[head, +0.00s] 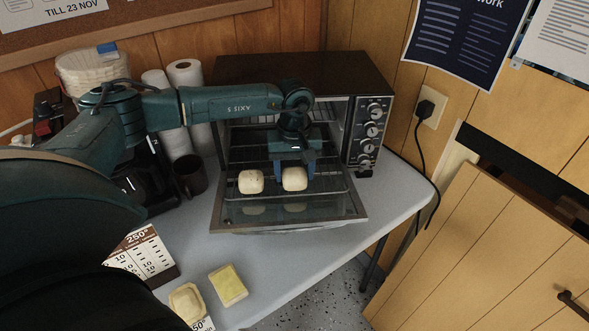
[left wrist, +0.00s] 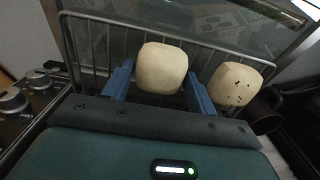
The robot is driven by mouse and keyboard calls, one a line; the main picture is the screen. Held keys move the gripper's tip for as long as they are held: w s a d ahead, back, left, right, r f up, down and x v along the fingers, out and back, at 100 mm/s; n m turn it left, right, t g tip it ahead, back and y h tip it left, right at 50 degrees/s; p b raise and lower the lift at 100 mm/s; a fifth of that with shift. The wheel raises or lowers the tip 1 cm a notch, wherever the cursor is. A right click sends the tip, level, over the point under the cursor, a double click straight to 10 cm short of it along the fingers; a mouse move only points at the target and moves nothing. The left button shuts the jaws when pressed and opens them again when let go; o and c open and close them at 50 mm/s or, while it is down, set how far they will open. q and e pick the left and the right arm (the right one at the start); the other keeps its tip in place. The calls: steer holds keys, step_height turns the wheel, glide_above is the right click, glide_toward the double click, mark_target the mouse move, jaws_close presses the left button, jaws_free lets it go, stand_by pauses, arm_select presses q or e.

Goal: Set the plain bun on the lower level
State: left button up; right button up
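The plain bun (head: 294,179) is pale and smooth. In the left wrist view the plain bun (left wrist: 161,68) sits between both blue fingertips, which touch its sides. My left gripper (head: 294,168) points down into the open oven front and is shut on this bun. The bun is at about the height of the pulled-out wire rack (head: 325,187); I cannot tell whether it rests on it. An upper rack (head: 245,123) shows inside the toaster oven (head: 290,68), partly hidden by my arm. My right gripper is not in view.
A second bun (head: 251,181), dark-speckled in the left wrist view (left wrist: 236,83), lies close beside on the rack. The glass door (head: 330,208) is folded down. A mug (head: 189,175) stands left of the oven. Sponge-like pieces (head: 228,286) lie on the table front.

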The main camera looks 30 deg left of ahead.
mark_target(294, 170)
arm_select(q)
steer(key=shift+o, duration=1.4)
steer(key=shift+r, duration=0.1)
steer(key=shift+r, duration=0.25)
step_height(294, 170, up, 12)
steer(key=shift+b, duration=0.4)
steer(key=shift+f, duration=0.15)
